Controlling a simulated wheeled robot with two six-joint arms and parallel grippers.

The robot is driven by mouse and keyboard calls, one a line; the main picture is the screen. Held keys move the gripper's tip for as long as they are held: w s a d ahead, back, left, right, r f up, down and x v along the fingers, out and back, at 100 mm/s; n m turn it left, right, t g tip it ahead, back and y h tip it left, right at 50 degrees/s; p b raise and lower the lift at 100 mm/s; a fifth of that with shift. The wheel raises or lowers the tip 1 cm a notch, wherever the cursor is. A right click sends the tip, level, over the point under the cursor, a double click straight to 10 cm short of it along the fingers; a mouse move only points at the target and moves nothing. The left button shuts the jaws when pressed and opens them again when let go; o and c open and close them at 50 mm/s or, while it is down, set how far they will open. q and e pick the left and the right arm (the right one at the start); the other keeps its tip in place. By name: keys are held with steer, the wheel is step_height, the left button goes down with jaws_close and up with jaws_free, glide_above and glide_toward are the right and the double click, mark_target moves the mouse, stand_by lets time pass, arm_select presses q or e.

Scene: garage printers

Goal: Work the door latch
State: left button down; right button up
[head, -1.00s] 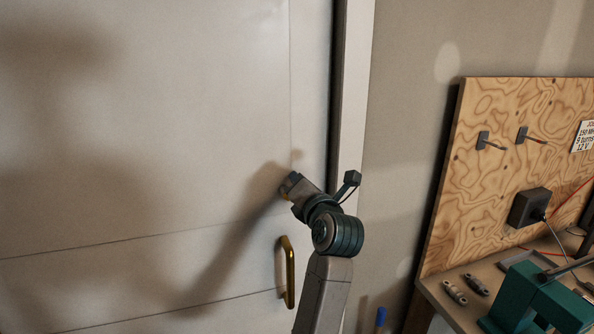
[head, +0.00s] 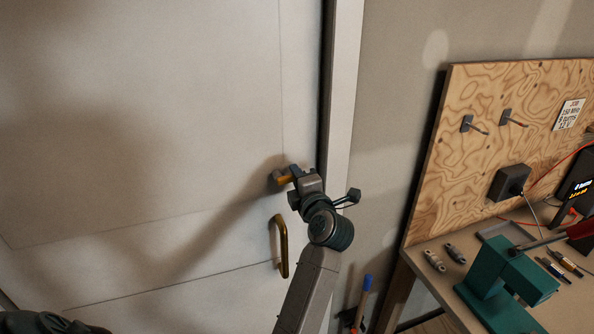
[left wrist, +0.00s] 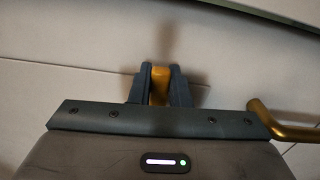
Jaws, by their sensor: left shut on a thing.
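The pale door (head: 150,130) fills the left of the head view and the background of the left wrist view. A small brass-coloured latch (head: 283,180) sits near its right edge. My left gripper (head: 291,179) is shut on the latch. In the left wrist view the latch (left wrist: 160,84) shows as a golden piece between the two dark fingers (left wrist: 160,88). A brass pull handle (head: 283,247) is fixed below the latch, and it also shows at the right of the left wrist view (left wrist: 288,130). My right gripper is not in view.
The door frame (head: 343,110) stands right of the latch. Farther right, a workbench (head: 425,285) holds a green device (head: 505,275) and small tools, beneath a plywood board (head: 500,100). A blue-handled tool (head: 365,285) stands between my arm and the bench.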

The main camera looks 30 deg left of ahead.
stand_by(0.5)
arm_select(q)
steer(key=c, duration=1.4)
jaws_free()
steer(key=shift+o, duration=0.2)
